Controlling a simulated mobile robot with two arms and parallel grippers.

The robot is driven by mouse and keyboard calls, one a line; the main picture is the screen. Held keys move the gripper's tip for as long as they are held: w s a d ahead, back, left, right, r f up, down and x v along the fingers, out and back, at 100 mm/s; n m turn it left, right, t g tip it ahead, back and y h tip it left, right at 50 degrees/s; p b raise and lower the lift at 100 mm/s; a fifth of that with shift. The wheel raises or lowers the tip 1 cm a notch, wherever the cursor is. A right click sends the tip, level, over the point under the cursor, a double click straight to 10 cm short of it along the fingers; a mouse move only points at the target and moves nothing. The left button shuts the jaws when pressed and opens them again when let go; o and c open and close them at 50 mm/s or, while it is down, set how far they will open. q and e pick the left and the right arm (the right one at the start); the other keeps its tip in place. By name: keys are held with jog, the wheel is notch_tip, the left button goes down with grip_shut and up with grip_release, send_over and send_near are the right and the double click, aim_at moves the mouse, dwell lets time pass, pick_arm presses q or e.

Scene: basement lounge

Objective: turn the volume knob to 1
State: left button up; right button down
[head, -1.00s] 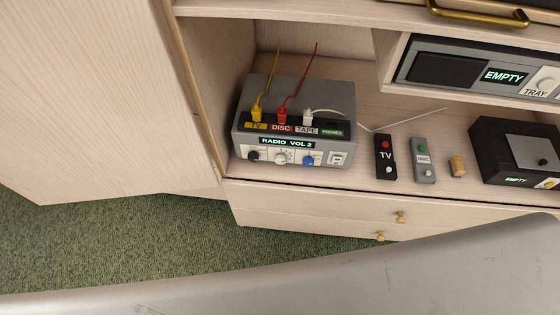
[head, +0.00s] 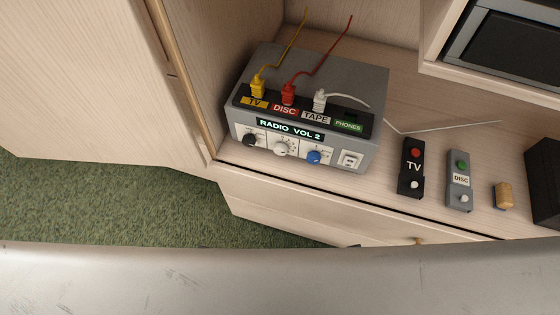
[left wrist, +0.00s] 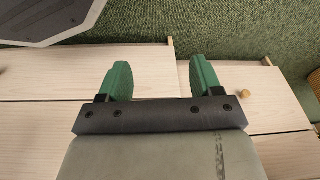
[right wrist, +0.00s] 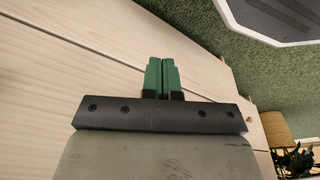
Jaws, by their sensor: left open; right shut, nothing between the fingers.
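The grey radio box (head: 318,72) stands on the cabinet shelf in the head view, and its display (head: 291,131) reads "RADIO VOL 2". Its front carries a black knob (head: 249,140), a white knob (head: 281,149) and a blue knob (head: 314,157), with a white switch plate (head: 350,160) at the right. The small marks by the knobs are too small to read, so I cannot tell which is volume. My left gripper (left wrist: 160,80) is open and empty in the left wrist view. My right gripper (right wrist: 162,78) is shut and empty. Neither gripper shows in the head view; both are away from the radio.
Yellow, red and white plugs sit in the radio's top. A black TV remote (head: 411,168), a grey DISC remote (head: 459,180) and a small wooden block (head: 503,195) are to its right. A cabinet side wall (head: 210,60) rises close at its left. Green carpet (head: 100,205) lies in front.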

pick_arm(q)
jog(key=w+r+t+b, duration=0.2)
jog(key=w+r+b, duration=0.3)
jog(key=r+b, duration=0.25)
jog(key=m+t+h+b, duration=0.4)
jog(key=m+t+h, duration=0.3)
jog(key=m+t, duration=0.5)
send_near(278, 153)
jog(key=b+x, duration=0.1)
jog(key=x, duration=0.7)
jog(key=shift+w+d+r, duration=0.1)
jog(key=shift+w+d, duration=0.25)
jog(key=shift+w, duration=0.3)
pick_arm(e)
jog(key=w+a+r+t+y, duration=0.1)
jog(key=w+r+t, duration=0.5)
jog(key=r, duration=0.6)
jog(key=w+a+r+t+y, duration=0.2)
jog(key=w+a+r+t, duration=0.2)
jog(key=r, duration=0.9)
jog(key=shift+w+t, duration=1.8)
jog(key=shift+t, duration=0.1)
pick_arm(q)
jog(key=c, duration=0.9)
